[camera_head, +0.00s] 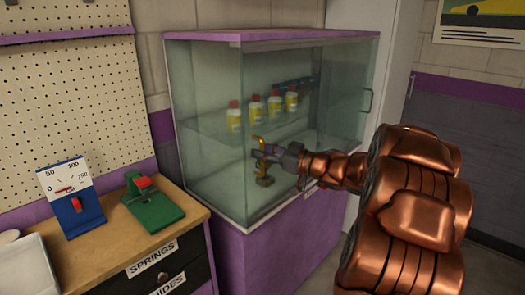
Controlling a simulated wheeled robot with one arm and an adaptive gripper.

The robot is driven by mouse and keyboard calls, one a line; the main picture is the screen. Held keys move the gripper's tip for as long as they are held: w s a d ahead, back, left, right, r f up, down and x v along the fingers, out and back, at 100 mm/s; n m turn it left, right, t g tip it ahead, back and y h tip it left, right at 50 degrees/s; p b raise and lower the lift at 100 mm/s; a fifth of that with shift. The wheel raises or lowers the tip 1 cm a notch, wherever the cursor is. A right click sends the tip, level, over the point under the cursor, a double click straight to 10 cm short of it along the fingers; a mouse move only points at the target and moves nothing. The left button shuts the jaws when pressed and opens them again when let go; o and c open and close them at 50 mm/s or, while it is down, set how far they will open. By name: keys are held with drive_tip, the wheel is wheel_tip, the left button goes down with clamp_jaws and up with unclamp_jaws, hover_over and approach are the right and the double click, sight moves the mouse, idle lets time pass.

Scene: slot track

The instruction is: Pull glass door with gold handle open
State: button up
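The glass door (345,85) is the front pane of a glass cabinet with a purple top and base. It looks closed, flush with the cabinet front. Its gold handle (264,181) is upright near the door's left edge. The handle's upper and lower ends show, while its middle is hidden behind my gripper. My gripper (259,155) is at the handle, reaching in from the right with its fingers across the handle's middle. The fingers are small and dark here, so I cannot tell whether they are closed around it.
Several yellow bottles with red caps (255,109) stand on a glass shelf inside the cabinet. A wooden-topped workbench (105,240) at left holds a blue-and-white gauge (72,198) and a green device (152,210).

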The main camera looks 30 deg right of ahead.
drive_tip(key=shift+w+a, duration=0.1)
drive_tip(key=shift+w, duration=0.1)
drive_tip(key=shift+c, duration=0.3)
clamp_jaws()
idle(0.3)
